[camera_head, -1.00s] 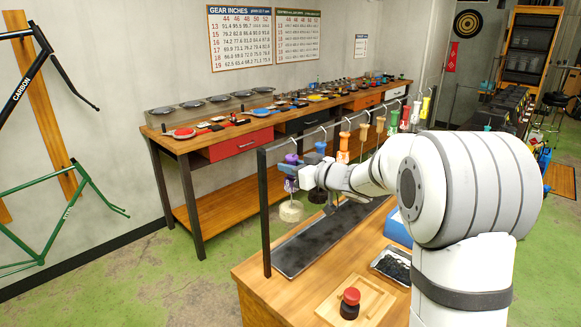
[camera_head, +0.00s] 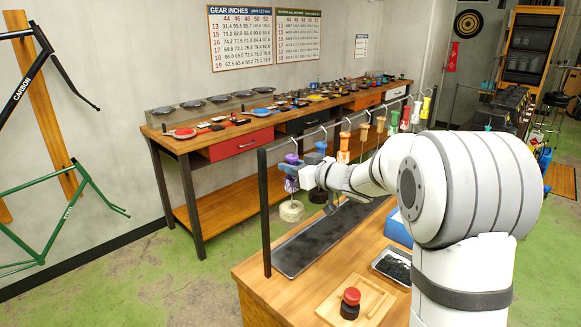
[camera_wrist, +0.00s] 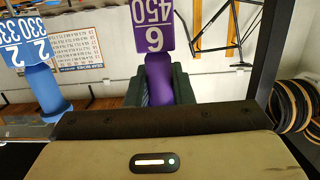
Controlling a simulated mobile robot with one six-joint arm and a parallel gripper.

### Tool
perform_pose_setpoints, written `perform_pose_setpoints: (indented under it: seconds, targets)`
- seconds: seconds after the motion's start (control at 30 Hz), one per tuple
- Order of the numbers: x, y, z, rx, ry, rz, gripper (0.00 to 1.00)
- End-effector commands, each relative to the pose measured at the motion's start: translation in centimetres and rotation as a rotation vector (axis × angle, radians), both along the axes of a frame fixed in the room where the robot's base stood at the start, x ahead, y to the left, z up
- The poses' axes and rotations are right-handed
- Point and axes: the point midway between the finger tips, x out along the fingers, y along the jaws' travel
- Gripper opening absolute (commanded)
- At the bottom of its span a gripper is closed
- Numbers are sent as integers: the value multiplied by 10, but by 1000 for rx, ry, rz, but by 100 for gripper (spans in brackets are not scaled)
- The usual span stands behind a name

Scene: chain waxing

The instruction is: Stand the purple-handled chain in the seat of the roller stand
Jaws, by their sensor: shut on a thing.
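The purple-handled chain (camera_head: 292,159) hangs at the left end of the overhead rail, with a pale coil (camera_head: 291,211) below it. My gripper (camera_head: 293,172) is at its handle. In the wrist view the dark gripper fingers are shut around the purple handle (camera_wrist: 158,78), whose purple tag (camera_wrist: 153,27) reads 6 and 450. Whether the handle is still on its hook cannot be told. I cannot clearly identify the roller stand; a wooden board (camera_head: 336,307) with a red-topped black piece (camera_head: 350,303) lies at the bench front.
A blue handle (camera_head: 321,148) hangs just right of the purple one, and its tag (camera_wrist: 27,45) shows close by. Several other coloured handles follow along the rail (camera_head: 330,125). A long dark tray (camera_head: 297,258) lies below. A black-filled tray (camera_head: 391,264) and blue box (camera_head: 398,230) are nearby.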

Motion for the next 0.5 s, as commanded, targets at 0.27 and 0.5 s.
perform_pose_setpoints:
  seconds: [0.27,0.5]
  targets:
    - [0,0,3,1,-3,0,0]
    - [0,0,21,1,-3,0,0]
